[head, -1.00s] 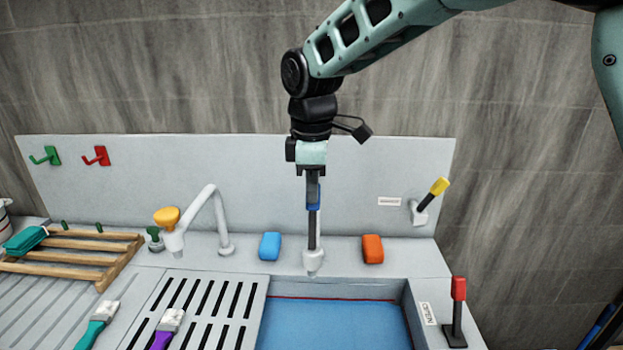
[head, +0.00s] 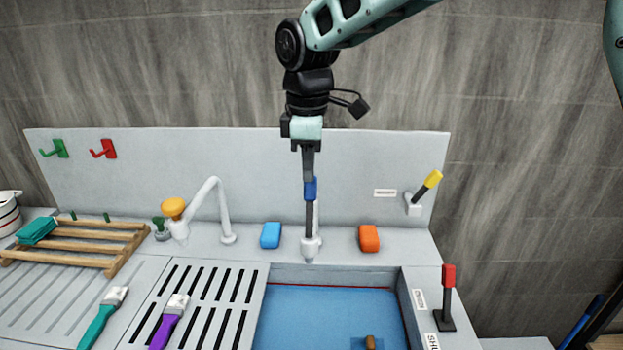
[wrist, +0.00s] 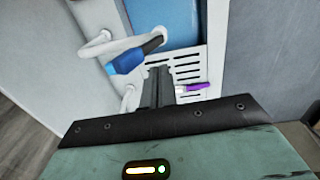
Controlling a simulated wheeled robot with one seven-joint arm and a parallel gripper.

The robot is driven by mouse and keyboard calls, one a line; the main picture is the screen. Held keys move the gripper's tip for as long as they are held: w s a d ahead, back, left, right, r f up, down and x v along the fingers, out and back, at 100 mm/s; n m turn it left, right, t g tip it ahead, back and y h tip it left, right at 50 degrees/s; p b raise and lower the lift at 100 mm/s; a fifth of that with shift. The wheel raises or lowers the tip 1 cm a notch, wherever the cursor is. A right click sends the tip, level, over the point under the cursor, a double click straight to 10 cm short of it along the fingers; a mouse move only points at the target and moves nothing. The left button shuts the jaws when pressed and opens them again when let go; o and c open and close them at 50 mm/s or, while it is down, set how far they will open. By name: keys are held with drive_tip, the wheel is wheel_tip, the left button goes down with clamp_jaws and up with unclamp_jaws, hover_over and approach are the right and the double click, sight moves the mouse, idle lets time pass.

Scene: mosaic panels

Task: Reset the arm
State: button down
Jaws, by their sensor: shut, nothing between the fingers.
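My gripper (head: 308,176) hangs straight down over the back edge of the sink, its two dark fingers shut together with nothing between them. In the wrist view the shut fingers (wrist: 160,72) point away from me. A blue-handled lever (head: 310,190) with a dark stem on a white base stands behind the sink, lined up just below the fingertips in the head view. In the wrist view the blue handle (wrist: 124,62) lies left of the fingers and looks apart from them.
The blue-floored sink (head: 320,318) is below, with a brown object (head: 370,342) in it. Blue (head: 270,235) and orange (head: 369,239) blocks flank the lever. A white spout (head: 212,200) is left; yellow (head: 431,180) and red (head: 448,276) levers are right. Space above is free.

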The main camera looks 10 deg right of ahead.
wheel_tip(320, 180, up, 7)
drive_tip(key=b, duration=0.2)
drive_tip(key=s+d+f+m+b, duration=0.2)
drive_tip(key=s+d+f+m, duration=0.1)
drive_tip(key=s+f, duration=0.8)
drive_tip(key=s+d+f+m+b, duration=0.3)
drive_tip(key=s+f, duration=0.9)
drive_tip(key=s, duration=0.6)
drive_tip(key=shift+s+d+m+g+y, duration=0.35)
drive_tip(key=shift+d+m, duration=0.1)
drive_tip(key=shift+m, duration=0.55)
